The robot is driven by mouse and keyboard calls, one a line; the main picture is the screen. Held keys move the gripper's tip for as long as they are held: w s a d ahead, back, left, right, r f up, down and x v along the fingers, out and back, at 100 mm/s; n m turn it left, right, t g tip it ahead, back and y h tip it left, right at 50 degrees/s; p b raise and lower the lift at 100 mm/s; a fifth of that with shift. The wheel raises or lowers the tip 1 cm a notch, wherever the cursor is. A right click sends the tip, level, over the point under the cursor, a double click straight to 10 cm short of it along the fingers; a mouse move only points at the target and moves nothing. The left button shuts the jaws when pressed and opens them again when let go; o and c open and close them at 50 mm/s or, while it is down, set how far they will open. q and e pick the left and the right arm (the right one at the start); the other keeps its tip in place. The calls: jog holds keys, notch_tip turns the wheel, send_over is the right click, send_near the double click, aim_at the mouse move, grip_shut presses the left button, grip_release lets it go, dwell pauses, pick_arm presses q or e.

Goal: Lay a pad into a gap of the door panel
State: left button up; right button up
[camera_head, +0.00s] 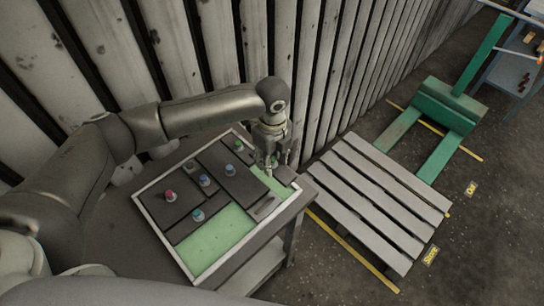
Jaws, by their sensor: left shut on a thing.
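The door panel (163,237) is a shallow tray with a pale rim and a green floor, lying on a table. Dark pads (213,158) with coloured knobs cover much of it. A large green gap (215,240) shows at the near side, and a smaller green strip (268,181) shows near the right corner. My left gripper (273,164) points down over the far right corner of the panel. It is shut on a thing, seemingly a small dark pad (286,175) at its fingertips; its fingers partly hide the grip. My right gripper is out of view.
A slatted wall (220,45) rises close behind the table. To the right, a slatted pallet (375,195) lies on the dark floor, with a green pallet lifter (445,110) beyond it. A blue-grey rack (512,75) stands at the far right.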

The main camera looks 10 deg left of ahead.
pick_arm(q)
jog(key=shift+f+b, duration=1.8)
jog(key=shift+b, duration=0.35)
jog(key=shift+f, duration=0.65)
